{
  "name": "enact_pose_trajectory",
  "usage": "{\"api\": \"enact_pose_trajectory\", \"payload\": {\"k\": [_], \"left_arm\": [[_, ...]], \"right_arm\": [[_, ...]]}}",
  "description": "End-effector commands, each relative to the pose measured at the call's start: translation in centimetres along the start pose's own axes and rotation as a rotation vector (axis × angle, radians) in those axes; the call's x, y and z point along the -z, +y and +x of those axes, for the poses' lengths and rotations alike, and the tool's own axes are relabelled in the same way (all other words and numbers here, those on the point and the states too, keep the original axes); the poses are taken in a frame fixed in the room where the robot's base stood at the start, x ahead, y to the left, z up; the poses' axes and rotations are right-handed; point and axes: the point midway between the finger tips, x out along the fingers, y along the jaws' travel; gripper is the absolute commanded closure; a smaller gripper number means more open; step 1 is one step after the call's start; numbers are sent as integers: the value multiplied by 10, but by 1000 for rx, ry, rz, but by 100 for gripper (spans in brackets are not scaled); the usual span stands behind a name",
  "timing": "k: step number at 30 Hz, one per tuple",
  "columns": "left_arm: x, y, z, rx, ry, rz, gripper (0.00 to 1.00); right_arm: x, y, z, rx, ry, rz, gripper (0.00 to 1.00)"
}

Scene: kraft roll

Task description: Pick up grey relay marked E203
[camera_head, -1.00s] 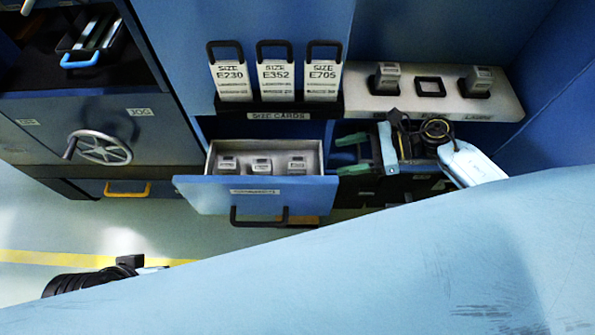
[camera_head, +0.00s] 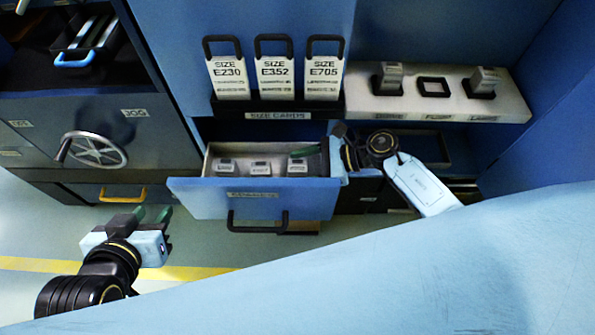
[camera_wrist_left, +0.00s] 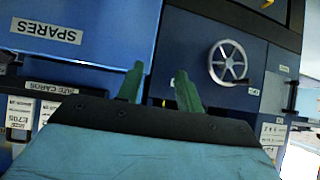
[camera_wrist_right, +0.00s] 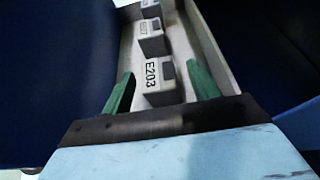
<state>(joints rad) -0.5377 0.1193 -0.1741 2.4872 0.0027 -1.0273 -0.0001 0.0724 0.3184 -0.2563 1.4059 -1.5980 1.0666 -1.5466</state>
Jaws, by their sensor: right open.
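The grey relay marked E203 (camera_wrist_right: 158,84) sits in the open drawer (camera_head: 250,197), nearest the right gripper, and appears as the rightmost relay (camera_head: 297,166) in the head view. Two more grey relays, the middle one (camera_head: 260,167) and the left one (camera_head: 225,166), sit in the same drawer. My right gripper (camera_wrist_right: 160,73) is open at the drawer's right end, its green fingers on either side of the E203 relay in the right wrist view; contact cannot be told. My left gripper (camera_head: 152,213) is open and empty, left of the drawer above the floor.
Size cards (camera_head: 275,75) hang above the drawer. A shelf (camera_head: 410,105) with relays on it is at the upper right. A grey cabinet with a handwheel (camera_head: 93,150) stands at the left.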

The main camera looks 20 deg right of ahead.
Motion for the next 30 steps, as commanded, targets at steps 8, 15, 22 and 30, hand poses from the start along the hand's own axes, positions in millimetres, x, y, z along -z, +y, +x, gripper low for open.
{"api": "enact_pose_trajectory", "payload": {"k": [8,15,22,30], "left_arm": [[14,3,2,-6,78,1,64],[14,2,1,-6,76,1,64],[14,2,2,-6,76,1,64],[13,2,1,-6,73,1,64]], "right_arm": [[0,0,12,0,1,1,40],[0,0,11,0,1,1,53],[0,0,11,0,1,1,83],[0,0,11,0,0,1,90]]}}
